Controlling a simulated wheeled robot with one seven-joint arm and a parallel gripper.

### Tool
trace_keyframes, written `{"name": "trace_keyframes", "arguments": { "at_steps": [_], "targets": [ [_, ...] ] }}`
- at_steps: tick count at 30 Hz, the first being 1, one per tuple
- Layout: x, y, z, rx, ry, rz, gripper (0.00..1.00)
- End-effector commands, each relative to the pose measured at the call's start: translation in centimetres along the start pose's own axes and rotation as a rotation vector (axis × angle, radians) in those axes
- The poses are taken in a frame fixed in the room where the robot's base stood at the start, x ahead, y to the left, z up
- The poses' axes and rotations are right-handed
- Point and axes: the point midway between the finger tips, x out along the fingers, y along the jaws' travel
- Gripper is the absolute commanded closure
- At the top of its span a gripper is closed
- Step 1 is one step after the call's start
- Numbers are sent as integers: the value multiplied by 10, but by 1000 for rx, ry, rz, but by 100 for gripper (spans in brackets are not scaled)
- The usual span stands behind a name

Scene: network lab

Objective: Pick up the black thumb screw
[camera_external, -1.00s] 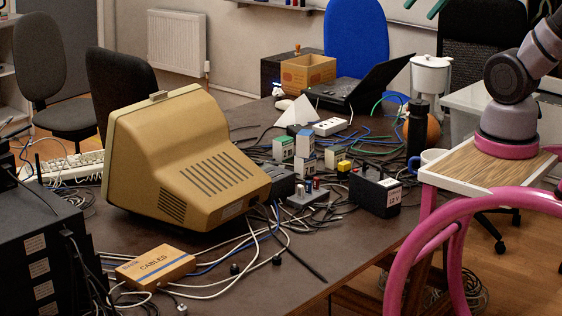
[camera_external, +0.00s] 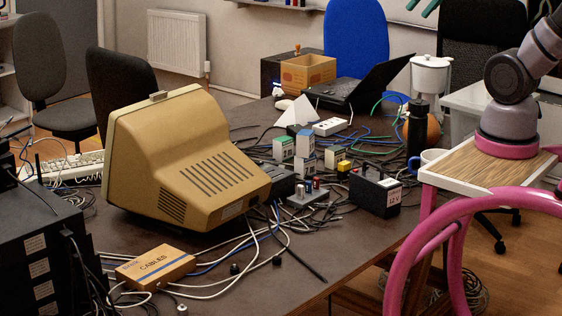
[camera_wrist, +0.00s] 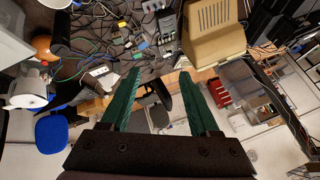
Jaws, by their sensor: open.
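Two small black knob-like pieces lie on the dark table among the cables, right of the orange CABLES box. One black piece (camera_external: 235,268) is nearer the box; the other black piece (camera_external: 277,260) is a little further right. Either could be the black thumb screw; they are too small to tell. I cannot make out either in the wrist view. My gripper (camera_wrist: 159,72) is open and empty, its two green fingers apart. In the external view only green fingertips show at the top edge, high above and far from the black pieces.
The CABLES box (camera_external: 155,267), a beige monitor (camera_external: 185,165) and a black equipment stack (camera_external: 40,250) surround the front of the table. Loose cables, small boxes and a black 12 V battery (camera_external: 375,194) clutter the middle. A bottle (camera_external: 418,128) and laptop (camera_external: 365,85) stand further back.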

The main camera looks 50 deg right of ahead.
Motion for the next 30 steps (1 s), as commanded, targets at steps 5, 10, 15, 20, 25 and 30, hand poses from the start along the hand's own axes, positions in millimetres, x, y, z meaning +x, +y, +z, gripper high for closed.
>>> {"name": "trace_keyframes", "arguments": {
  "at_steps": [5,10,15,20,25,30],
  "targets": [
    [36,-26,-14,-75,-58,-23,38],
    [98,-70,-21,-191,-126,-54,38],
    [167,-118,-7,-314,-182,-77,38],
    [235,-161,28,-436,-228,-91,38],
    [305,-198,87,-573,-266,-100,38],
    [371,-221,165,-724,-294,-106,38]
  ]
}}
